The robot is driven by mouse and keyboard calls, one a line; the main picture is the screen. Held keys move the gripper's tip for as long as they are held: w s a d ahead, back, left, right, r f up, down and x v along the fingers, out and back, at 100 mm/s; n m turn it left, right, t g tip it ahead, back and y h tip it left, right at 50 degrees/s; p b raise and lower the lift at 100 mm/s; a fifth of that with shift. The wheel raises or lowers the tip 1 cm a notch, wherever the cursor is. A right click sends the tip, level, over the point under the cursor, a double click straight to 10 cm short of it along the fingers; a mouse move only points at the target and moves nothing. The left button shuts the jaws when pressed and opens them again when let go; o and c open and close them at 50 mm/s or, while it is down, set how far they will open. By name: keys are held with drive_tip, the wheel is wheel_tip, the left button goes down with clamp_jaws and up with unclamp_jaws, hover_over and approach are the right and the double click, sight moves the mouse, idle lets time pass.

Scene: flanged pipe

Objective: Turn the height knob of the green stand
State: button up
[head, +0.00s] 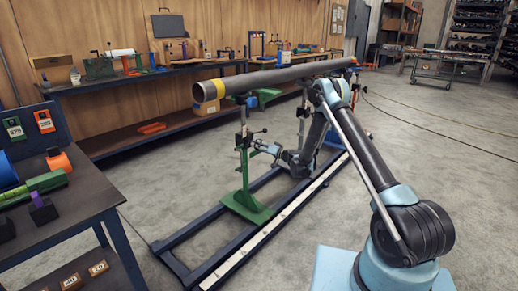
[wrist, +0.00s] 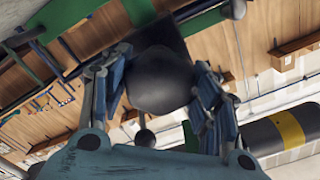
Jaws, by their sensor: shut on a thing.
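The green stand (head: 243,172) stands upright on the blue floor frame, with its flat base plate towards the picture's middle. The long dark pipe (head: 275,78) with a yellow band rests across the stand's top. My gripper (head: 261,147) reaches the stand's post from the right, at mid height. In the wrist view the blue fingers of my gripper (wrist: 160,72) are shut on a dark round knob (wrist: 158,82), one finger on each side. In the head view the knob is too small and covered to make out clearly. The pipe end with its yellow band (wrist: 288,128) shows at the lower right in the wrist view.
The blue floor frame (head: 180,236) runs under the stand, with a pale strip along its near side. A workbench (head: 85,214) with green and orange parts stands at the left. A long bench (head: 140,82) lines the wooden wall. The floor at the right is mostly open, with cables.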

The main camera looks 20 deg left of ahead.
drive_tip(key=shift+o, duration=0.2)
drive_tip(key=shift+w+d+m, duration=0.15)
drive_tip(key=shift+m, duration=0.65)
drive_tip(key=shift+w+d+m, duration=0.15)
drive_tip(key=shift+m, duration=0.65)
drive_tip(key=o, duration=1)
drive_tip(key=shift+o, duration=0.2)
drive_tip(key=shift+s+a, duration=0.1)
drive_tip(key=v, duration=1.2)
drive_tip(key=shift+f, duration=0.15)
